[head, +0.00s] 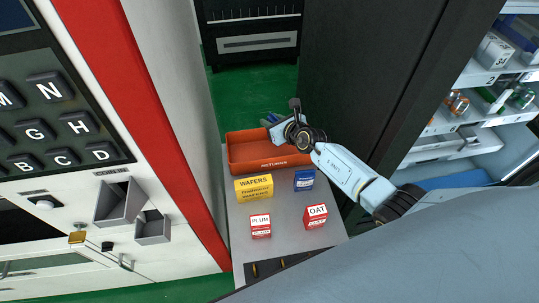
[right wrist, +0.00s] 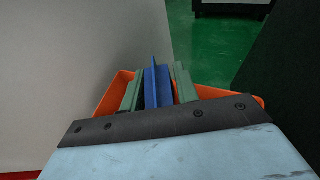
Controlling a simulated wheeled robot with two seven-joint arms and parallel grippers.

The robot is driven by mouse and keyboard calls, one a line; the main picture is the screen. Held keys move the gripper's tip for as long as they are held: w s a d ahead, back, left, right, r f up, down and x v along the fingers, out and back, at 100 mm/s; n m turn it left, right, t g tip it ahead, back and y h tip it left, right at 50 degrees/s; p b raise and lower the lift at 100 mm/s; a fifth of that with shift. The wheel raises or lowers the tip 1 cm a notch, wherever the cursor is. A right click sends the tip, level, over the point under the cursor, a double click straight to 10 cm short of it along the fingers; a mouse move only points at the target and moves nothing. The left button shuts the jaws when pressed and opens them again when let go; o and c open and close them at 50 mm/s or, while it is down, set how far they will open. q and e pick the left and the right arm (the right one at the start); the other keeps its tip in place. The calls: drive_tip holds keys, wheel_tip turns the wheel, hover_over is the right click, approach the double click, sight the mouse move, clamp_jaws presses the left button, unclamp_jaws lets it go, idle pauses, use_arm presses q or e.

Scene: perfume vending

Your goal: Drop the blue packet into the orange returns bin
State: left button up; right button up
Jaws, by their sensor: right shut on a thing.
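My right gripper (head: 272,119) is over the orange returns bin (head: 262,161), which bears the label RETURNS and stands at the back of the grey table. In the right wrist view, the two green fingers (right wrist: 157,90) are shut on a thin blue packet (right wrist: 158,86) that stands up between them. The orange bin's rim (right wrist: 243,97) shows behind and on both sides of the fingers there. In the head view the packet is mostly hidden by the gripper. My left gripper is not in view.
On the grey table (head: 285,246) in front of the bin stand a yellow wafers box (head: 254,187), a small blue box (head: 304,180), a PLUM box (head: 260,226) and an OAT box (head: 316,216). A keypad machine is at left, a dark panel and stocked shelves at right.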

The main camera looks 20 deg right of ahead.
drive_tip(key=shift+f, duration=0.4)
drive_tip(key=shift+r, duration=0.1)
drive_tip(key=o, duration=1.1)
drive_tip(key=shift+s+d+r, duration=0.1)
drive_tip(key=shift+s+r, duration=0.05)
drive_tip(key=shift+s, duration=0.3)
drive_tip(key=shift+p+v, duration=2)
drive_tip(key=shift+v, duration=4.2)
